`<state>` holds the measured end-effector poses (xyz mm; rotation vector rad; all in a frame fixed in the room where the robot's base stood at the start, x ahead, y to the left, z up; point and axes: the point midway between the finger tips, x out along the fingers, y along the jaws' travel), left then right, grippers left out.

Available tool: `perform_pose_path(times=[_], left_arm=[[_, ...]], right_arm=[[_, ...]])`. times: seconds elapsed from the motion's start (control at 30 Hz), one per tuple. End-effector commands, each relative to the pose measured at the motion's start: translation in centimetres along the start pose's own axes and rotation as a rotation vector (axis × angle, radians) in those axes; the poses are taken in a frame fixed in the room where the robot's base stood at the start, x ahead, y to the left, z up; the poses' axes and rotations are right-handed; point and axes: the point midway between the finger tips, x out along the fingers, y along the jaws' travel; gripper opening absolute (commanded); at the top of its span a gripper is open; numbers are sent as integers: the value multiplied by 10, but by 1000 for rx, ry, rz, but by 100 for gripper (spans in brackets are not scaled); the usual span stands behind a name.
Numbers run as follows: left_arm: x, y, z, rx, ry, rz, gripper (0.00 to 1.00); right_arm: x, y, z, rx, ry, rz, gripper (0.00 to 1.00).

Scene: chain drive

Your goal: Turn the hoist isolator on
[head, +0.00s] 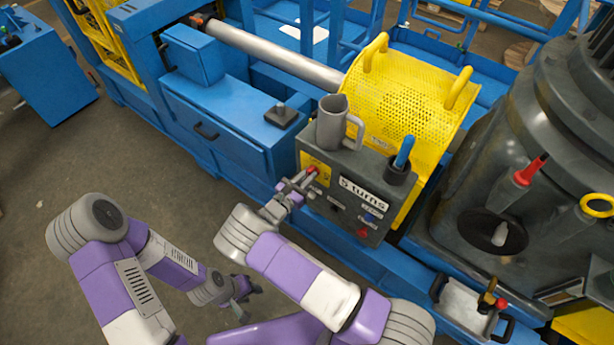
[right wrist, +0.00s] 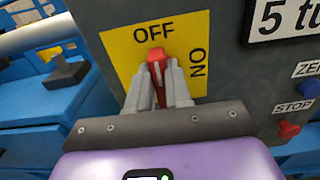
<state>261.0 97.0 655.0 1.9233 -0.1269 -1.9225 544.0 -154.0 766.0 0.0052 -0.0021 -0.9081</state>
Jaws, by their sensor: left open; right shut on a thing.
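The hoist isolator is a red handle (right wrist: 157,54) on a yellow plate (right wrist: 118,45) with OFF at the top and ON, written sideways, at the right. The handle points up towards OFF. In the head view the red handle (head: 312,170) shows at the left end of the grey control box (head: 350,165). My right gripper (head: 303,180) is shut on the handle; in the right wrist view its fingers (right wrist: 161,75) are on either side of it, hiding its lower part. My left gripper (head: 243,302) is open and empty, low over the floor, away from the box.
The box front carries a "5 turns" sign (head: 362,195), a blue button (head: 370,217) and a red stop button (head: 362,232). A yellow perforated guard (head: 400,95) stands behind.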

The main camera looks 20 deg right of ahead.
Motion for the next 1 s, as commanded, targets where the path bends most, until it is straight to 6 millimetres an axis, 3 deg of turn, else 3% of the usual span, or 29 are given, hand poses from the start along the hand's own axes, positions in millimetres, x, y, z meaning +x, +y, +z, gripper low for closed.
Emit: perform_pose_path(times=[0.37,1.0], left_arm=[[4,-2,0,0,0,0,43],[19,-7,-1,0,0,0,43]], right_arm=[[1,-2,0,156,-3,0,0],[2,-8,-2,751,-5,0,0]])
